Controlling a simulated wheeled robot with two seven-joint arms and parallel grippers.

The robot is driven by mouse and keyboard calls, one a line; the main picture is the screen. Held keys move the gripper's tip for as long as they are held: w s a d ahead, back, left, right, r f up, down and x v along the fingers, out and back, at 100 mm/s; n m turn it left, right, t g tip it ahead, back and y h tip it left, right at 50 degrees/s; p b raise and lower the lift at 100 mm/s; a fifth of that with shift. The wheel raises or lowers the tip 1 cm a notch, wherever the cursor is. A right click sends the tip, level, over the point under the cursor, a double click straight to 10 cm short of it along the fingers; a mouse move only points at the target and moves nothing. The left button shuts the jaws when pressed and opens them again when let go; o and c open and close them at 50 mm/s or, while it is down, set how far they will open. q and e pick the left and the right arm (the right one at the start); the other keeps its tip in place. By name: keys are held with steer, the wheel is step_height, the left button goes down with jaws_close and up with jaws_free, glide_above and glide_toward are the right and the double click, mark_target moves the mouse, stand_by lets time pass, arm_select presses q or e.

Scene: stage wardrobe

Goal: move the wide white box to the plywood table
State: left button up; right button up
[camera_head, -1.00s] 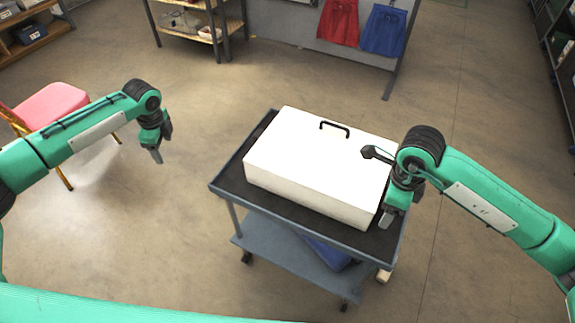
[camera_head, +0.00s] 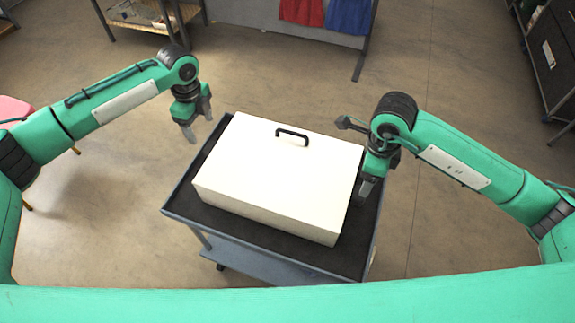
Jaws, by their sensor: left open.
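The wide white box (camera_head: 275,180) lies flat on the dark top of a grey cart (camera_head: 250,234), with a black handle (camera_head: 292,136) on its upper face. My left gripper (camera_head: 198,127) is open and empty, just off the cart's far left corner, apart from the box. My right gripper (camera_head: 366,186) hangs beside the box's right side, over the cart's right edge. Its fingers are small and partly hidden, so I cannot tell if they are open or touch the box.
A shelf unit (camera_head: 150,14) stands at the back left. Red (camera_head: 301,11) and blue (camera_head: 348,15) cloths hang on a grey panel at the back. A dark cabinet (camera_head: 548,60) stands at the right. A pink seat (camera_head: 14,108) is at the left edge. The floor around the cart is mostly clear.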

mark_target(211, 153)
arm_select(q)
steer(key=shift+w+d+r, duration=0.1)
steer(key=shift+w+d, duration=0.05)
arm_select(e)
steer(key=shift+w+r, duration=0.15)
arm_select(q)
steer(key=shift+f, duration=0.55)
arm_select(e)
steer(key=shift+d+f, duration=0.1)
steer(key=shift+f, duration=0.45)
arm_select(q)
step_height(211, 153, down, 13)
steer(key=shift+r, duration=0.1)
arm_select(e)
step_height(211, 153, down, 13)
steer(key=shift+r, duration=0.1)
arm_select(q)
jaws_close()
arm_select(e)
jaws_close()
arm_select(q)
steer(key=shift+r, duration=0.1)
arm_select(e)
steer(key=shift+r, duration=0.1)
